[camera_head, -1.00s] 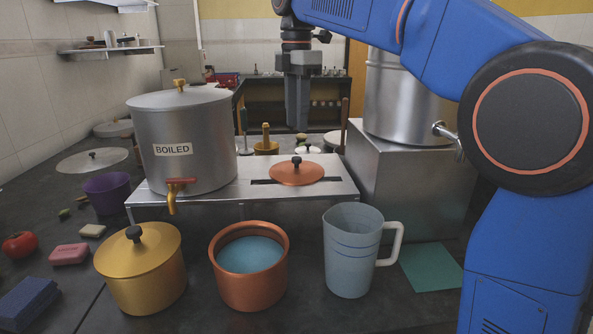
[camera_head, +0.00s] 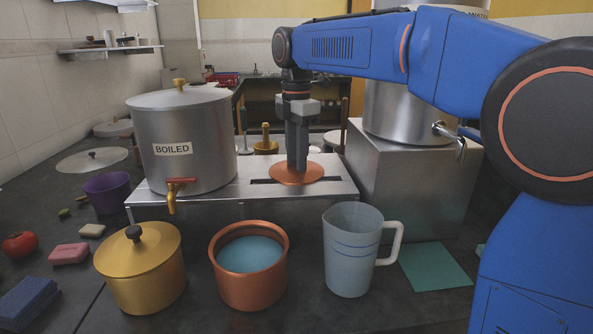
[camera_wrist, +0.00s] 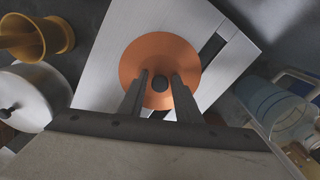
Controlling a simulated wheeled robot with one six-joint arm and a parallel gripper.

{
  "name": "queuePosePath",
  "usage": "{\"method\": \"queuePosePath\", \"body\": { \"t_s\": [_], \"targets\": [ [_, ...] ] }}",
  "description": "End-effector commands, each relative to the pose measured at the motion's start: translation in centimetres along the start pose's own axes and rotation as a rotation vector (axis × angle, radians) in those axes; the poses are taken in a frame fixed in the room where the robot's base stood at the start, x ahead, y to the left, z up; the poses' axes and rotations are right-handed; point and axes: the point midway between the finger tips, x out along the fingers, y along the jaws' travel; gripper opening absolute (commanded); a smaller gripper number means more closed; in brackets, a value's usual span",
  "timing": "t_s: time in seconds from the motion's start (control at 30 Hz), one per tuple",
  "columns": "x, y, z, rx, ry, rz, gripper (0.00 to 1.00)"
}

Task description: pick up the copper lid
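The copper lid (camera_head: 278,177) lies flat on the steel stand, partly over a dark slot; it also shows in the wrist view (camera_wrist: 155,50). Its black knob (camera_wrist: 160,83) shows between my two fingers in the wrist view; in the head view the fingers hide it. My gripper (camera_head: 298,168) points straight down over the lid's middle. Its fingers (camera_wrist: 160,80) are apart, one on each side of the knob, with a gap visible on both sides. Whether the fingertips touch the lid's surface I cannot tell.
A steel pot marked BOILED (camera_head: 205,150) stands left on the stand (camera_head: 335,183). In front are a gold lidded pot (camera_head: 145,275), an open copper pot (camera_head: 260,290) with blue liquid and a measuring jug (camera_head: 350,265). A steel container (camera_head: 392,110) stands right on a block.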

Motion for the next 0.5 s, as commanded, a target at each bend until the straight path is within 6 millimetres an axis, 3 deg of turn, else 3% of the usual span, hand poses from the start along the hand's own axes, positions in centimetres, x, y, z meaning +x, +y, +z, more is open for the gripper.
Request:
{"method": "queuePosePath", "body": {
  "t_s": [0.17, 0.3, 0.5],
  "targets": [
    [0.02, 0.0, 0.01, 0.0, 0.0, 0.0, 0.3],
    [0.01, 0.0, 0.01, 0.0, 0.0, 0.0, 0.02],
    [0.0, 0.01, 0.01, 0.0, 0.0, 0.0, 0.0]
  ]
}}
